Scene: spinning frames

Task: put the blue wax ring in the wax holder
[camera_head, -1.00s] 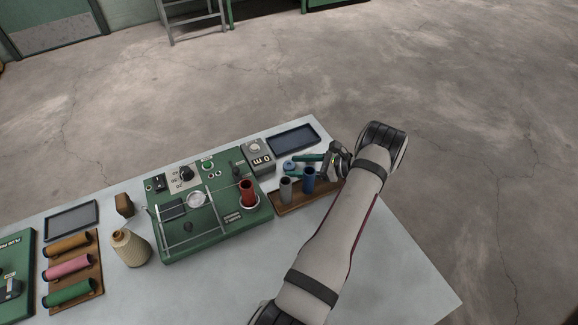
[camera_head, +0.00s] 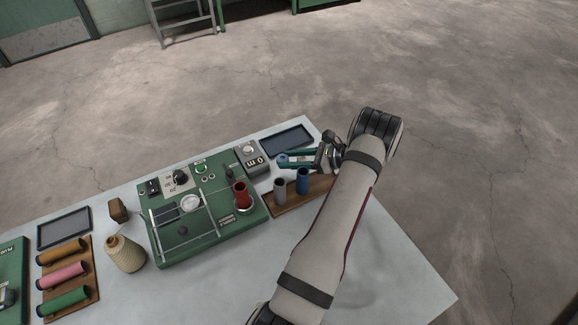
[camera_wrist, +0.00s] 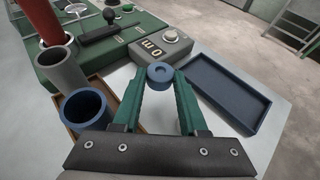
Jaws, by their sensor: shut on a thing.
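The blue wax ring (camera_wrist: 159,73) sits between the tips of my gripper (camera_wrist: 160,82) in the wrist view. My gripper's green fingers are shut on it. In the head view my gripper (camera_head: 284,160) and the ring are small, at the table's far right, behind the wooden rack. I cannot make out for certain which part is the wax holder. The green spinning frame (camera_head: 205,222) stands left of my gripper, with a red tube (camera_head: 241,194) upright in a round seat and a pale round cup (camera_head: 190,203) on its top.
A wooden rack (camera_head: 318,190) holds a grey tube (camera_head: 280,190) and a blue tube (camera_head: 302,181) close to my gripper. A counter box (camera_head: 247,157) and an empty dark blue tray (camera_head: 287,140) are nearby. A thread cone (camera_head: 125,254) stands left. The front right of the table is clear.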

